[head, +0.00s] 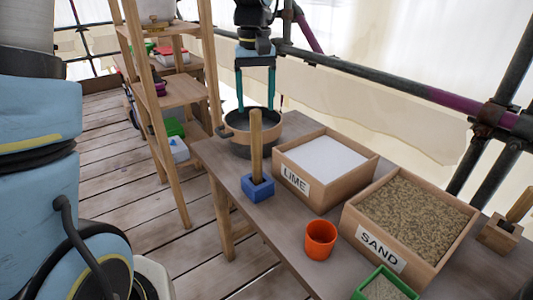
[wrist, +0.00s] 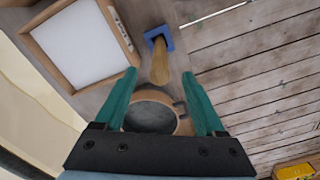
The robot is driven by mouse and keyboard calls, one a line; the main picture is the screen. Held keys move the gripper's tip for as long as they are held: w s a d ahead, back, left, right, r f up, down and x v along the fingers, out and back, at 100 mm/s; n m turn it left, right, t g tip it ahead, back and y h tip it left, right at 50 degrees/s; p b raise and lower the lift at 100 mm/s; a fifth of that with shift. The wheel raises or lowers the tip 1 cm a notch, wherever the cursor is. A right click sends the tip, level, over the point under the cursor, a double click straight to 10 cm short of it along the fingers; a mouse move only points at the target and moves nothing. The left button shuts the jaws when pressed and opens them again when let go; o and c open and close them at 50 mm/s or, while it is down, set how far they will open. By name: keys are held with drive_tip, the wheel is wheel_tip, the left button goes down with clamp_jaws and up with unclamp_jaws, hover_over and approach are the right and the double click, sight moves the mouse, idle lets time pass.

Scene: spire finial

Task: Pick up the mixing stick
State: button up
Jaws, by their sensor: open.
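The mixing stick (head: 256,146) is a light wooden rod standing upright in a blue holder (head: 258,188) on the table. In the wrist view the stick (wrist: 160,64) points toward the camera from its blue holder (wrist: 158,38), ahead of the fingertips. My gripper (head: 256,108) is open and empty, with its teal fingers pointing down over the round pot (head: 238,148), behind the stick. In the wrist view my gripper (wrist: 161,78) has its fingers spread wide, and the pot (wrist: 150,112) shows between them.
On the table (head: 285,226) a LIME box (head: 297,180) and a SAND box (head: 385,258) stand right of the stick. An orange cup (head: 320,239) and a green container (head: 385,287) are in front. Wooden shelves (head: 170,92) stand at left. Scaffold pipes (head: 400,85) run behind.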

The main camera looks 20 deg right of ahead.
sight(256, 111)
wheel_tip(256, 111, down, 3)
drive_tip(key=shift+f, duration=0.1)
drive_tip(key=shift+w+d+f+p, duration=0.15)
drive_tip(key=shift+f+p, duration=0.4)
drive_tip(key=shift+f, duration=0.8)
drive_tip(key=shift+w+a+f+p, duration=0.15)
drive_tip(key=shift+f+p, duration=0.35)
drive_tip(key=shift+f, duration=0.8)
drive_tip(key=shift+c, duration=0.2)
clamp_jaws()
drive_tip(key=shift+d, duration=0.1)
